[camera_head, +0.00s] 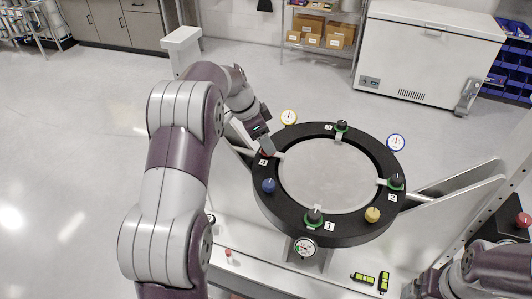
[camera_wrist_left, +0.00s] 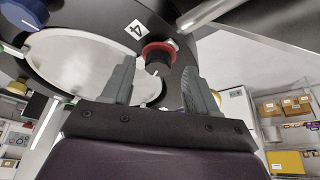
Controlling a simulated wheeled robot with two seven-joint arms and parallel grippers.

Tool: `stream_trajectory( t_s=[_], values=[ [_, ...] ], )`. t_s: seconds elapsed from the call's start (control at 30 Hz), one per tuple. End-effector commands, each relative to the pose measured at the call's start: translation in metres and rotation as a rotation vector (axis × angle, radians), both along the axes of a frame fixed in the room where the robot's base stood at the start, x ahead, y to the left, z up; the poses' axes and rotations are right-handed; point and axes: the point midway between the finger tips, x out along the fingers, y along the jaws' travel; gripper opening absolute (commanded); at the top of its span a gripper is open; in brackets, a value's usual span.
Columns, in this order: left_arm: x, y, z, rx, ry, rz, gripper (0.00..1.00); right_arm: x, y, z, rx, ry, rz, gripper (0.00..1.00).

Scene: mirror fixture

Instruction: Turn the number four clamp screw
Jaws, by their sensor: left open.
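The black ring fixture (camera_head: 331,236) stands around a pale round mirror plate (camera_head: 325,180). The number four label (camera_head: 263,162) is at its left side; it also shows in the left wrist view (camera_wrist_left: 135,29). The number four clamp screw (camera_wrist_left: 158,57) is a dark knob with a red collar; in the head view my gripper mostly hides it. My left gripper (camera_head: 267,149) is open over the ring at number four. In the left wrist view, the knob appears between the two fingers, beyond their tips; I cannot tell whether they touch. My right arm shows at the lower right; its fingers are unclear.
Green-collared clamp screws one (camera_head: 314,217), two (camera_head: 396,182) and three (camera_head: 341,127) stand on the ring. A blue knob (camera_head: 268,185) and a yellow knob (camera_head: 372,214) are there too. Gauges (camera_head: 288,117) surround it. A white freezer (camera_head: 425,50) stands behind, across clear floor.

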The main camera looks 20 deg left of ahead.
Motion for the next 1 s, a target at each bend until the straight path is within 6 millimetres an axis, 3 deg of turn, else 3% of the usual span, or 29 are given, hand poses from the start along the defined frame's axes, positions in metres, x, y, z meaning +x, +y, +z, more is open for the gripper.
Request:
stream_trajectory(
  t_s=[0.1, 0.37, 0.4, 0.57, 1.0],
  values=[
    [0.003, -0.003, -0.011, 0.001, -0.001, -0.001, 0.59, 0.000, 0.000, -0.008, 0.000, -0.001, 0.000, 0.86],
    [0.004, -0.004, -0.011, 0.001, -0.001, 0.000, 0.59, 0.000, 0.000, -0.007, 0.000, -0.001, 0.000, 0.86],
    [0.004, -0.004, -0.011, 0.001, -0.001, 0.000, 0.55, 0.000, 0.000, -0.007, 0.000, -0.001, 0.000, 0.86],
    [0.004, -0.004, -0.011, 0.001, -0.001, 0.000, 0.03, 0.000, 0.000, -0.007, 0.000, -0.001, 0.000, 0.86],
    [0.003, -0.005, -0.014, 0.002, 0.000, 0.074, 0.03, 0.000, 0.000, -0.017, 0.000, -0.001, 0.000, 0.86]
  ],
)
